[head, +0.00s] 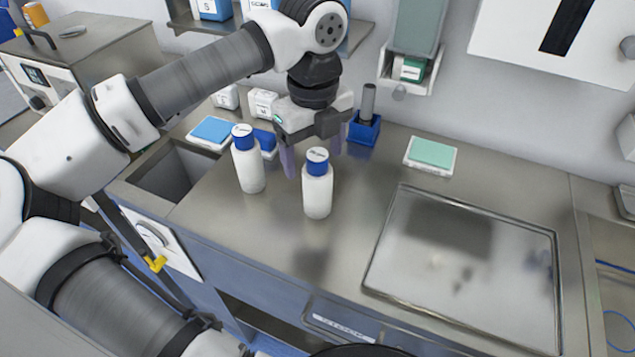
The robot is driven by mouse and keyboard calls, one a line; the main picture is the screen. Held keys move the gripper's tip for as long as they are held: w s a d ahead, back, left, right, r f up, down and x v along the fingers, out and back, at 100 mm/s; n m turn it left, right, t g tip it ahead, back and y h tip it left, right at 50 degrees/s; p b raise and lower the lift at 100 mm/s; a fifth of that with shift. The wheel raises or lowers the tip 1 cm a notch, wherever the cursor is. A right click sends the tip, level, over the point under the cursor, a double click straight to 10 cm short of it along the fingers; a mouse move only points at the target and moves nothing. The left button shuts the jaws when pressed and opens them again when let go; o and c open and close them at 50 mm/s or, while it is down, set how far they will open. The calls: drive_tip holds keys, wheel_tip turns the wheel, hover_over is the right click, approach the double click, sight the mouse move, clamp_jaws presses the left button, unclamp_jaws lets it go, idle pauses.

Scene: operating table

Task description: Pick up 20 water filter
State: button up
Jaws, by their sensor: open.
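My gripper (311,150) is open, pointing down over the steel counter. Its two purple fingers show on the left and right of the blue cap of a white bottle (317,192). This bottle stands upright in front of the fingers in the picture; I cannot tell whether they are around it or behind it. A second white bottle (249,167) with a blue cap stands upright to the left, apart from the gripper. The bottle labels are too small to read, so I cannot tell which thing is the 20 water filter.
A blue holder (364,130) with a grey cylinder stands behind the gripper to the right. A green-topped box (431,155) lies right of it; a blue-topped box (211,132) lies left. A steel tray (378,272) fills the right. A counter opening (178,170) is at left. The front middle is clear.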

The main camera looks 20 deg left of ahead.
sight(318, 171)
drive_tip(key=shift+d+f+p, duration=0.15)
drive_tip(key=shift+f+p, duration=0.25)
drive_tip(key=shift+f, duration=0.75)
drive_tip(key=shift+d+f+p, duration=0.15)
drive_tip(key=shift+f+p, duration=0.2)
drive_tip(key=shift+f, duration=0.8)
drive_tip(key=shift+w, duration=0.1)
drive_tip(key=c, duration=1.1)
drive_tip(key=shift+r, duration=0.1)
drive_tip(key=shift+c, duration=0.2)
